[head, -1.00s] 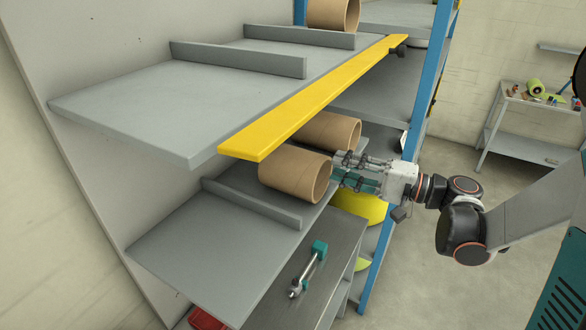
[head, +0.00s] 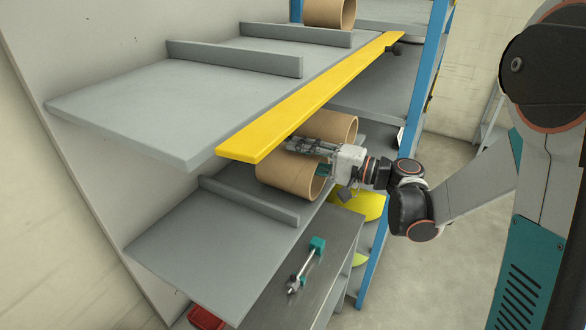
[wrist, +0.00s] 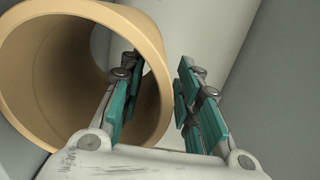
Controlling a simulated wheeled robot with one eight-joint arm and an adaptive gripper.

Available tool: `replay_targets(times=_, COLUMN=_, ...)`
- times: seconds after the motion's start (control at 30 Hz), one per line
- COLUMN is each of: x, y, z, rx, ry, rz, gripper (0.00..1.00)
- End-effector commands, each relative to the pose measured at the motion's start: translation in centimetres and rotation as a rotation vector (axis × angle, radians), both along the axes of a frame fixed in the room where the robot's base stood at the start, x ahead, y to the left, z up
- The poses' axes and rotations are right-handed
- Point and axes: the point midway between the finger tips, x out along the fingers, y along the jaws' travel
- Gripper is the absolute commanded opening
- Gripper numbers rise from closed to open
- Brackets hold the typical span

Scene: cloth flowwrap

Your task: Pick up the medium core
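Two brown cardboard cores lie side by side on the lower shelf, below the yellow-edged shelf. The front core (head: 282,176) has its open end toward my gripper; the rear core (head: 343,127) is partly hidden behind my gripper. A third core (head: 328,12) sits on the upper shelf. I cannot tell which is the medium one. My gripper (head: 306,157) is at the front core's open end. In the wrist view, my gripper (wrist: 160,68) is open, with its left finger inside the mouth of a core (wrist: 60,62) and its right finger outside, the core's wall between them.
The yellow shelf edge (head: 310,97) lies close above my gripper. A grey divider (head: 250,199) stands left of the front core. A blue post (head: 427,80) rises to the right. A teal-ended tool (head: 306,264) lies on the surface below.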

Motion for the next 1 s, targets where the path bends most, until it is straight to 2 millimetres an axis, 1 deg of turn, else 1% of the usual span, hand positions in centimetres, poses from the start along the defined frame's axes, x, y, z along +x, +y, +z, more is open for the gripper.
replay_targets(times=0.1, x=0.0, y=0.0, z=0.0, rx=0.0, ry=0.0, rz=0.0, gripper=0.3)
replay_targets(times=0.17, x=0.0, y=0.0, z=0.0, rx=0.0, ry=0.0, rz=0.0, gripper=0.17)
replay_targets(times=0.2, x=0.0, y=0.0, z=0.0, rx=0.0, ry=0.0, rz=0.0, gripper=0.08)
replay_targets(times=0.23, x=0.0, y=0.0, z=0.0, rx=0.0, ry=0.0, rz=0.0, gripper=0.01)
replay_targets(times=0.73, x=0.0, y=-0.1, z=0.3, rx=0.0, ry=0.0, rz=0.0, gripper=0.0)
replay_targets(times=0.87, x=0.0, y=-0.1, z=1.2, rx=0.0, ry=0.0, rz=0.0, gripper=0.0)
replay_targets(times=1.0, x=-0.1, y=-0.1, z=3.2, rx=0.001, ry=0.0, rz=0.0, gripper=0.0)
